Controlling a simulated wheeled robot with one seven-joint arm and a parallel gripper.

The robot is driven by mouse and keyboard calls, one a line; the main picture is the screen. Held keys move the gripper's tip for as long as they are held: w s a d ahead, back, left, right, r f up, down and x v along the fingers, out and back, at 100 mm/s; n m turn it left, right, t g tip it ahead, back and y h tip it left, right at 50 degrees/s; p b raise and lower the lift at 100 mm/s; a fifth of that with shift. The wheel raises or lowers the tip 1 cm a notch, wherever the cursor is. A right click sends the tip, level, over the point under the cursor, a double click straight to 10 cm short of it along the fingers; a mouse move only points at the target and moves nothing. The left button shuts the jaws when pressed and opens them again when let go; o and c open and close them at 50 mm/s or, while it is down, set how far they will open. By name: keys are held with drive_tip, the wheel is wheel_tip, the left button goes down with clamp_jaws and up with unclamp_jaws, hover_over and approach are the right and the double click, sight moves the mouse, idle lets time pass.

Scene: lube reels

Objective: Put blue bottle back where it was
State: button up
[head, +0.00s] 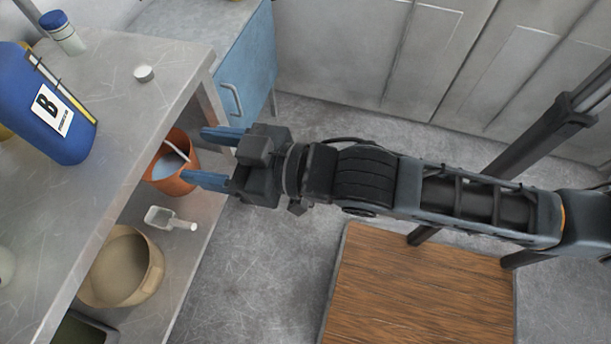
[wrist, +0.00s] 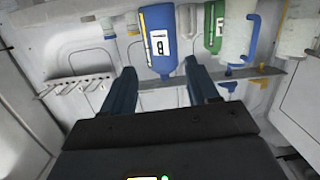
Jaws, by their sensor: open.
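The blue bottle (head: 62,120), with a white label marked B and a yellow and black strip, stands at the left of the metal table top. Its upper part is cut off by the left picture edge. It also shows in the wrist view (wrist: 157,55), ahead of my gripper and lined up between the two fingers. My gripper (head: 196,156) is open with nothing between its blue fingers. It is just right of the table's edge in the head view, apart from the bottle. Both fingers show in the wrist view (wrist: 160,75).
A blue-capped jar (head: 66,38) and small white lid (head: 144,73) are on the table (head: 115,150). Below are an orange bucket (head: 160,182), white scoop (head: 168,217) and beige tub (head: 125,272). A green bottle (wrist: 214,30) is right of the blue one. Blue cabinet (head: 245,65) behind.

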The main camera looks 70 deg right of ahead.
drive_tip(key=s+m+g, duration=0.1)
drive_tip(key=s, duration=1.8)
drive_tip(key=shift+s+f, duration=0.2)
